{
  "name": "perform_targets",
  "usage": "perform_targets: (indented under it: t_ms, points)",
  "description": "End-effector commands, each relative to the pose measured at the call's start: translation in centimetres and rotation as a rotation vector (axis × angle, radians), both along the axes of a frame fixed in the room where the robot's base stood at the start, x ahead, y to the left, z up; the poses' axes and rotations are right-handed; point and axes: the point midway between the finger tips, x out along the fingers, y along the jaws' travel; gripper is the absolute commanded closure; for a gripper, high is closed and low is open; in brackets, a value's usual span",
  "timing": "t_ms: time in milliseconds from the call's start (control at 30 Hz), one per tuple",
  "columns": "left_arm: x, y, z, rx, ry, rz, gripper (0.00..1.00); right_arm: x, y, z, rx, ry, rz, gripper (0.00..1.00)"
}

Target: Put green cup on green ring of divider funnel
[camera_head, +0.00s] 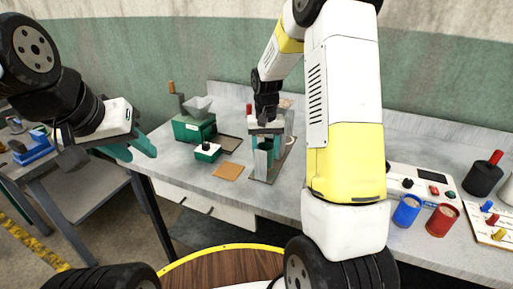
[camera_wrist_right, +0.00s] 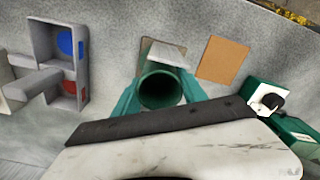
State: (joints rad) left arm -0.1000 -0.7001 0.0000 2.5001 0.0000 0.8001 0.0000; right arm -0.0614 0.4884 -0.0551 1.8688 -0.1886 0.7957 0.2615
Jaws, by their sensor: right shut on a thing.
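My right gripper (camera_head: 265,134) is shut on the green cup (camera_head: 263,160). In the right wrist view the cup (camera_wrist_right: 160,91) is seen from above between the green fingers, its round mouth open and dark inside. A grey frame (camera_wrist_right: 42,40) with blue and red round parts, probably the divider funnel, stands left of the cup in that view, apart from it. No green ring can be made out. My left gripper (camera_head: 132,149) is open and empty, off the left end of the table.
A green grinder (camera_head: 194,128) and a small green box with a black knob (camera_head: 207,152) stand left of the cup. A brown square mat (camera_head: 228,171) lies nearby. Blue (camera_head: 407,211) and red (camera_head: 442,219) cups stand at the right. My right arm hides the table's middle.

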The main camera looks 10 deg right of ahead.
Motion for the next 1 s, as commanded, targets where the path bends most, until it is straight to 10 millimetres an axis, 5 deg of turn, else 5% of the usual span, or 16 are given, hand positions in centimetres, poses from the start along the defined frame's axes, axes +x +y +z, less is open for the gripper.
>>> perform_targets:
  t_ms: [200, 567, 600, 667, 1000]
  points:
    - [0.0, 0.0, 0.0, 0.000, 0.000, 0.000, 0.64, 0.0, 0.0, -2.5, 0.000, 0.001, 0.000, 0.90]
    - [0.0, 0.0, 0.0, 0.000, 0.000, 0.000, 0.64, 0.0, 0.0, -2.8, 0.000, 0.001, 0.000, 0.90]
    - [0.0, 0.0, 0.0, 0.000, 0.000, 0.000, 0.64, 0.0, 0.0, -2.8, 0.000, 0.000, 0.000, 0.42]
    - [0.0, 0.0, 0.0, 0.000, 0.000, 0.000, 0.64, 0.0, 0.0, -2.7, 0.000, 0.000, 0.000, 0.31]
    - [0.0, 0.0, 0.0, 0.000, 0.000, 0.000, 0.64, 0.0, 0.0, -2.6, 0.000, 0.000, 0.000, 0.29]
